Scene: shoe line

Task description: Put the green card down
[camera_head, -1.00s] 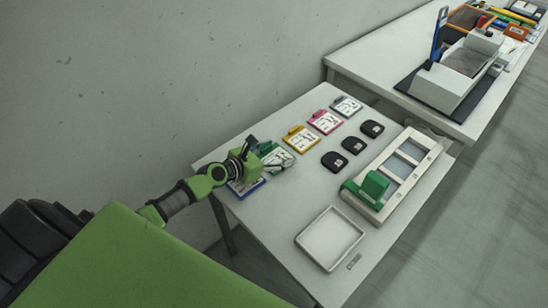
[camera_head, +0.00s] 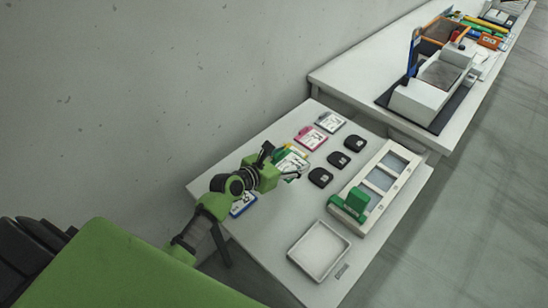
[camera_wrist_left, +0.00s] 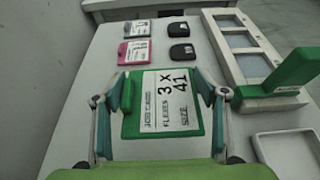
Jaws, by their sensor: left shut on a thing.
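The green card (camera_wrist_left: 165,103) has a white label reading "FLEXES 3 X" and "SIZE 41". My left gripper (camera_wrist_left: 161,98) is shut on it, with one finger at each side edge in the left wrist view. In the head view the green card (camera_head: 291,162) is partly hidden by my left gripper (camera_head: 281,170), over the cards' side of the table. It seems held above the table, but the height is hard to judge. My right gripper is in neither view.
Black pads (camera_head: 338,159), a white frame (camera_head: 393,187) with a green block (camera_head: 349,204), and an empty tray (camera_head: 345,247) stand right.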

